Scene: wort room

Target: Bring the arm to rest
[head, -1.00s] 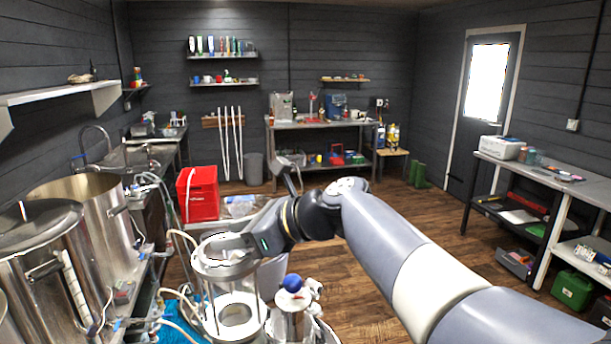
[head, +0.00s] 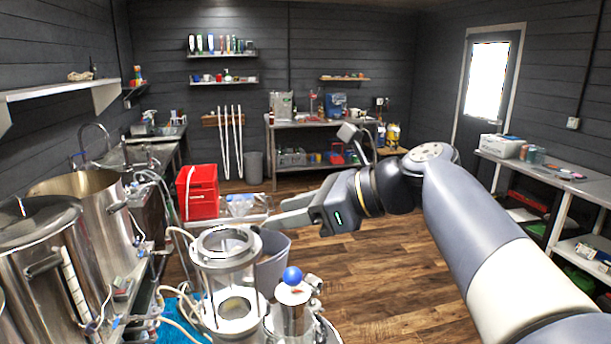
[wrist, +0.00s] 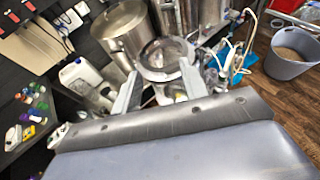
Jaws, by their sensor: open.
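My gripper (head: 285,210) is in the middle of the head view, up and to the right of a clear glass cylinder with steel rings (head: 226,240). Its fingers point left. In the wrist view the two fingers (wrist: 158,80) stand apart with nothing held between them. The cylinder's round top (wrist: 167,58) shows beyond the fingers, apart from them. My arm reaches in from the lower right of the head view, bent at the elbow.
A steel vessel with a blue knob (head: 292,276) stands beside the cylinder. Big steel kettles (head: 50,250) fill the left. A red crate (head: 197,192) and a grey bucket (head: 272,262) are behind. The wooden floor (head: 390,290) is open; a side table (head: 560,180) stands right.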

